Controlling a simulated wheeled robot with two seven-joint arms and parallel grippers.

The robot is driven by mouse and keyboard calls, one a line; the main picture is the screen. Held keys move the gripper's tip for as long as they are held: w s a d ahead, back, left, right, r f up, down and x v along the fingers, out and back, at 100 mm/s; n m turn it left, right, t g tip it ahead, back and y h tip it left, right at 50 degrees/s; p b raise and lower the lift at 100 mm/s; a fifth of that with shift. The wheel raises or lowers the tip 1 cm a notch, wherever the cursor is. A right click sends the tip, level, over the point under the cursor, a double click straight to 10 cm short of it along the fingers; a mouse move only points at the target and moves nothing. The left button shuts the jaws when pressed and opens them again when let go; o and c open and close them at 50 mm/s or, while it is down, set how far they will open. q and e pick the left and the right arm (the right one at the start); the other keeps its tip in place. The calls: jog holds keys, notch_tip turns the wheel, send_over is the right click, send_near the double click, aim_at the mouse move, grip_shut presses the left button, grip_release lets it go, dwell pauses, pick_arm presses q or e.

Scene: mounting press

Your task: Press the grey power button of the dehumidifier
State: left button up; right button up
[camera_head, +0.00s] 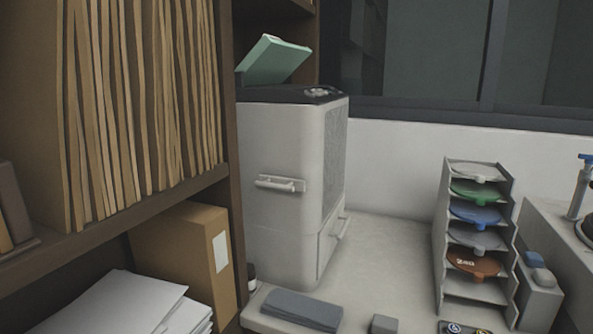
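The dehumidifier (285,150) is a tall light-grey cabinet standing upright beside the shelf, left of the picture's middle. A handle (280,184) is on its front face and a vent grille covers its right side. Its top has a dark panel (285,95) with a small cluster of grey controls (322,92). The power button cannot be told apart from the other controls at this size. A pale green flap or object (272,60) stands tilted up over the panel's back left. Neither of my grippers is in view.
A brown shelf (110,228) with folders and papers fills the left. A tiered rack (442,215) of coloured discs stands at the right. A grey-blue slab (302,309) and a small grey block (384,325) lie in front.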

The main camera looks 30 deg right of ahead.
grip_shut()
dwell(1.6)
